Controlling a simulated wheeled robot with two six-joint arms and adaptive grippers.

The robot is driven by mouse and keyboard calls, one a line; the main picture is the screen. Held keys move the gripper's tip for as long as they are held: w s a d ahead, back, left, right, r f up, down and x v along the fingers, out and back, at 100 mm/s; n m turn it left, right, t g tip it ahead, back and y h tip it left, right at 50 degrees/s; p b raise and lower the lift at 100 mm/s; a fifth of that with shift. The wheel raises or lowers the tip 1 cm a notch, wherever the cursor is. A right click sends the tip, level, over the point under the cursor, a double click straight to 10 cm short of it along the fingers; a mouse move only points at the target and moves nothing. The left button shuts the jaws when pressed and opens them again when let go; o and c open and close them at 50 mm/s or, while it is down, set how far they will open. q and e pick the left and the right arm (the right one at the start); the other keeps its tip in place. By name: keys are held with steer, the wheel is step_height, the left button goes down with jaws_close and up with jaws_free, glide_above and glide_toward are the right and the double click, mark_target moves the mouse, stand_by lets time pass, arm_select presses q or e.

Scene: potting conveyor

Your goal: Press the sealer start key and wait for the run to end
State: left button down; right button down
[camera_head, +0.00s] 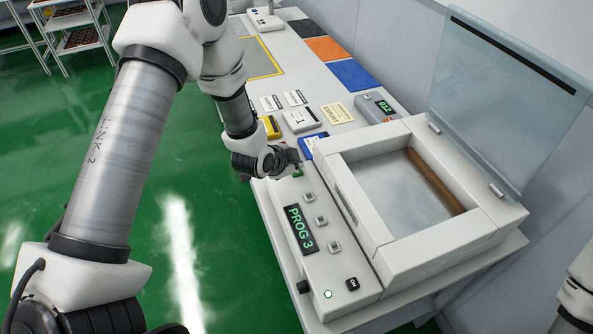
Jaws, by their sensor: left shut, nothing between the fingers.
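The sealer (368,262) is a white machine on the bench, with its clear lid (500,90) raised and its chamber open. Its front panel has a display (300,229) reading PROG 3, several square grey buttons (321,221), a small lit green-white lamp (328,294) and a black switch (352,284) near the front. A green key (298,174) shows at the panel's far end. My left gripper (297,160) is shut and empty, its tip just over or at the green key; I cannot tell whether it touches. My right gripper is out of view.
Behind the sealer are a grey device reading 012 (377,107), a yellow card (337,114), several labelled cards and boxes, and black, orange and blue mats (352,75). A brown bar (435,180) lines the chamber. The green floor at left is clear, with shelves (75,35) far back.

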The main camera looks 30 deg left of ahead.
arm_select(q)
steer(key=shift+f+b, duration=0.3)
steer(key=shift+f, duration=0.3)
stand_by(0.6)
steer(key=shift+r+p, duration=0.7)
steer(key=shift+r, duration=0.15)
step_height(320, 180, up, 5)
steer(key=p, duration=0.4)
steer(key=shift+r, duration=0.1)
stand_by(0.7)
